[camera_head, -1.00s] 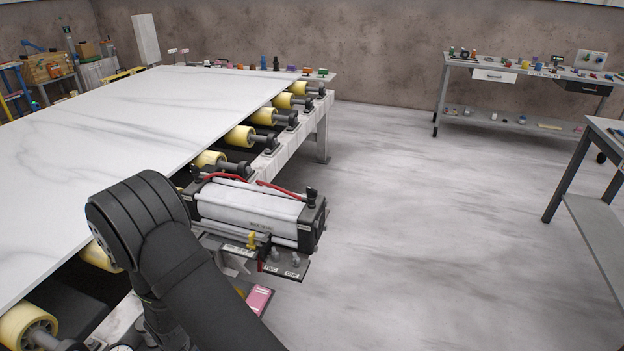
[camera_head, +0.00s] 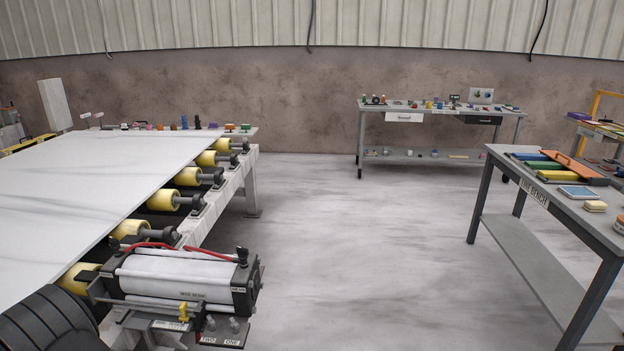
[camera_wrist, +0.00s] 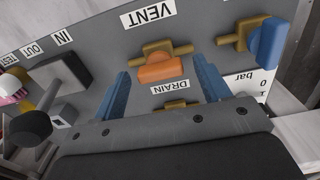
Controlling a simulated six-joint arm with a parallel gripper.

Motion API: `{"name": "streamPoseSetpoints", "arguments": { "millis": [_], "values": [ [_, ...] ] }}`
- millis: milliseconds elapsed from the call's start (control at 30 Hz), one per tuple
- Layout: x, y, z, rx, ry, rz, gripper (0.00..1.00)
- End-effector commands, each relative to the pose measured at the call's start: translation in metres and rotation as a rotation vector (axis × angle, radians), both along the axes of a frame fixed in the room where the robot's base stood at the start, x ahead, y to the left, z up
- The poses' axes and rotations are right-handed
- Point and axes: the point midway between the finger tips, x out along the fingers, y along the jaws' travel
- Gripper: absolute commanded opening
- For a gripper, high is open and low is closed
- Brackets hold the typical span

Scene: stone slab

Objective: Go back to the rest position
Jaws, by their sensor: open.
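My gripper (camera_wrist: 164,84) shows in the wrist view as two blue fingers spread apart above a grey panel. It is open. A valve with an orange handle (camera_wrist: 163,71) sits in the gap between the fingers, apart from both. The labels VENT (camera_wrist: 148,14) and DRAIN (camera_wrist: 171,88) stand on either side of it. A second valve with a blue handle (camera_wrist: 268,42) is to the right of the fingers. In the head view only a dark part of my arm shows at the lower left; the gripper is out of that view.
A pale stone slab (camera_head: 75,180) lies on yellow rollers (camera_head: 164,199) at the left. A cylinder unit (camera_head: 185,275) is mounted at the slab's near right edge. A bench (camera_head: 500,165) with coloured trays stands right, another bench (camera_head: 440,112) at the back. The floor (camera_head: 370,260) between is clear.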

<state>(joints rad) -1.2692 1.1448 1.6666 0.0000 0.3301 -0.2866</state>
Motion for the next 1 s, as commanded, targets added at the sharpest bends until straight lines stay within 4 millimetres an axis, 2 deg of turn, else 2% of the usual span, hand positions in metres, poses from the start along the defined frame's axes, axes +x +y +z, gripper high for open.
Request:
{"name": "streamPoseSetpoints", "arguments": {
  "millis": [267, 1000],
  "values": [
    [0.0, 0.0, 0.024, 0.001, 0.0, 0.0, 0.69],
    [0.0, 0.001, 0.139, 0.004, -0.001, -0.001, 0.69]
  ]
}}
